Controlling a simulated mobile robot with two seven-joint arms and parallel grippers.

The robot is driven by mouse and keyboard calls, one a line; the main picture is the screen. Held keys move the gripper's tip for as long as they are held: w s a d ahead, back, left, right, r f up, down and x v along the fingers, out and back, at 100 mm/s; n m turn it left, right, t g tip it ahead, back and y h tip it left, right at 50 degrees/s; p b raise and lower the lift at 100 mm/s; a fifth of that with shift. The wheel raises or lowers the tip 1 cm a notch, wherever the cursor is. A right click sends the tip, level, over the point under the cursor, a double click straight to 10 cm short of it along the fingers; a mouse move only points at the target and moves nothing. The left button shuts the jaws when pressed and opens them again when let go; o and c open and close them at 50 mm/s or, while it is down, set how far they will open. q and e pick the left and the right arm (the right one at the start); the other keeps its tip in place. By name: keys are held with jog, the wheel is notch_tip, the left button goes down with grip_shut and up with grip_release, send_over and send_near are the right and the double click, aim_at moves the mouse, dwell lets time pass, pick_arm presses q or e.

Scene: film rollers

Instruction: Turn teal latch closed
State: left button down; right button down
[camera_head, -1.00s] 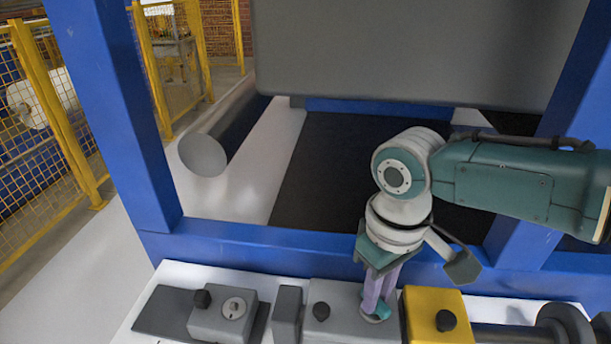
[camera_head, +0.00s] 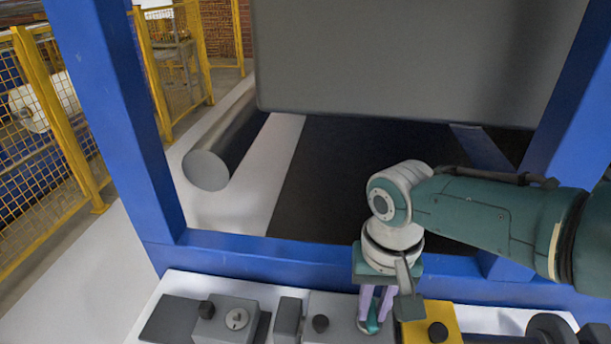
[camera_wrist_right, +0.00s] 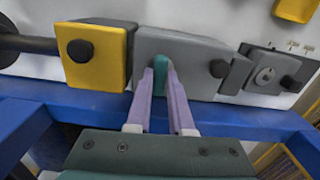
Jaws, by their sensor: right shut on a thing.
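The teal latch (camera_head: 371,318) sits on the grey block (camera_head: 338,309) beside the yellow block. My right gripper (camera_head: 373,312) reaches down onto it from above, its pale purple fingers shut around the latch. In the right wrist view the teal latch (camera_wrist_right: 160,68) shows between the two fingertips (camera_wrist_right: 161,78), against the grey block's face. The gripper's palm and fingers cover part of the latch in the head view. My left gripper is not in view.
A yellow block (camera_head: 430,325) with a black knob stands just right of the latch. Another grey block (camera_head: 224,322) with a round disc is on the left. Blue frame beams (camera_head: 260,250) surround the work area, and a grey panel (camera_head: 400,60) hangs above.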

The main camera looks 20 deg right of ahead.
aim_at(372, 311)
dwell(0.4)
jog(key=c, duration=0.8)
grip_release()
notch_tip(372, 311, up, 10)
jog(key=p, duration=0.4)
jog(key=shift+p, duration=0.35)
